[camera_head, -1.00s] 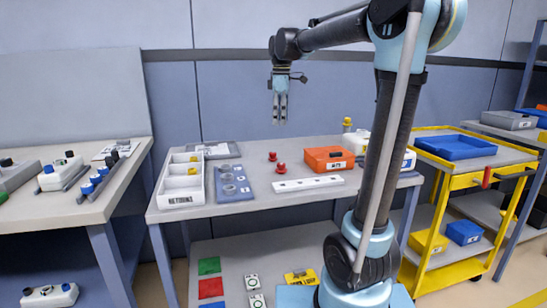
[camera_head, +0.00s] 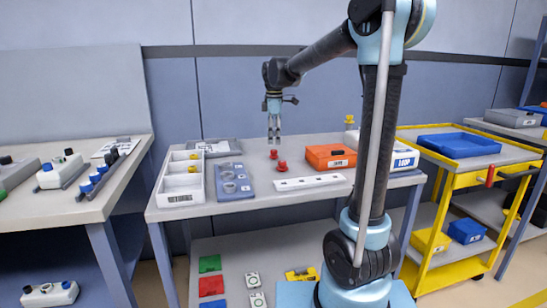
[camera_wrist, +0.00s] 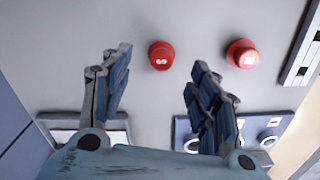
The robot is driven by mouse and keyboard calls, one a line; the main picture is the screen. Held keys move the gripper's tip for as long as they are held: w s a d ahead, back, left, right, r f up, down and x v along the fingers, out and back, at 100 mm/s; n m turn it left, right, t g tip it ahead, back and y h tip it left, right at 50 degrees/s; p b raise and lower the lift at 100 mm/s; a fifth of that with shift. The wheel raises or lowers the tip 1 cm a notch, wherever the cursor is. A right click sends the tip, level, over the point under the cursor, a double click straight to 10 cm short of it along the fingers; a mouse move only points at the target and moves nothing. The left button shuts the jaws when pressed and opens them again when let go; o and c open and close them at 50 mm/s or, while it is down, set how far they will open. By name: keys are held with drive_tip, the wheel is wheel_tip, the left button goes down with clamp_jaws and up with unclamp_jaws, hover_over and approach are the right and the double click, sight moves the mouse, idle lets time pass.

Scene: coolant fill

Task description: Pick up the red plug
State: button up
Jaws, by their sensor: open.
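Two red plugs stand on the grey worktable, the farther one (camera_head: 273,154) a little left of the nearer one (camera_head: 281,167). My gripper (camera_head: 274,141) is open, empty and pointing down above the table, close to the farther plug in the head view. Its fingers (camera_wrist: 161,62) are spread in the wrist view, and no contact with a plug shows.
A blue plate with rings (camera_head: 246,183) and a white compartment tray (camera_head: 163,190) stand left of the plugs. A white strip with holes (camera_head: 310,182) and an orange box (camera_head: 330,153) stand to the right. A grey tray (camera_head: 229,146) is at the back.

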sight(274, 150)
drive_tip(key=shift+s+f, duration=0.1)
drive_tip(key=shift+f, duration=3.2)
drive_tip(key=shift+a, duration=0.1)
drive_tip(key=c, duration=0.8)
